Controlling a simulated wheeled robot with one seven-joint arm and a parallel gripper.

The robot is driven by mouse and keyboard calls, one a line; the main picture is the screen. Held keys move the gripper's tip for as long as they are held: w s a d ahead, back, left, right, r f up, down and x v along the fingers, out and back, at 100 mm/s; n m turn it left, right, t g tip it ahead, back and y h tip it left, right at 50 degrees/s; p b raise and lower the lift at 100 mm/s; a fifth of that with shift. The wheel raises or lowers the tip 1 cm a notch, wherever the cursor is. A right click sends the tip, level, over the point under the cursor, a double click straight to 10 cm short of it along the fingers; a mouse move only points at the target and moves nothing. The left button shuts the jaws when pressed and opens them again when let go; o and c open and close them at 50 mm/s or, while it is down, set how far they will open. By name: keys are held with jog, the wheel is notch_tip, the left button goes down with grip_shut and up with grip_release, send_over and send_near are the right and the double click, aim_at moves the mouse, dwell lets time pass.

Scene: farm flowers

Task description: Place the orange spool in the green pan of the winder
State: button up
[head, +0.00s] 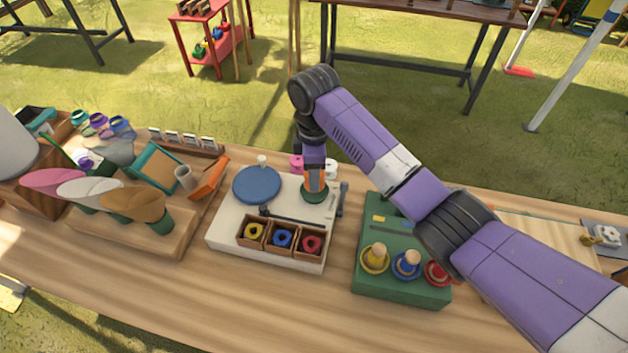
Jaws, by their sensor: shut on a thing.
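The winder is a white board (225,240) on the wooden table. A round blue pan (256,184) sits at its left and the smaller green pan (314,196) at its right. My gripper (314,177) points down over the green pan, shut on the orange spool (315,186). The spool appears inside or just above the pan; I cannot tell whether it touches the bottom. My fingers partly hide the spool.
A wooden box (281,251) at the board's front holds yellow, blue and red spools. Pink (296,162) and white (331,168) pieces stand close behind the gripper. A green block (400,290) with ringed pegs is at right. Paddle-shaped pieces on a wooden stand (130,235) are at left.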

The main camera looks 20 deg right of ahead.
jog(key=shift+f, duration=1.75)
jog(key=shift+f, duration=0.15)
jog(key=o, duration=1.3)
notch_tip(320, 180, up, 12)
jog(key=shift+r, duration=0.25)
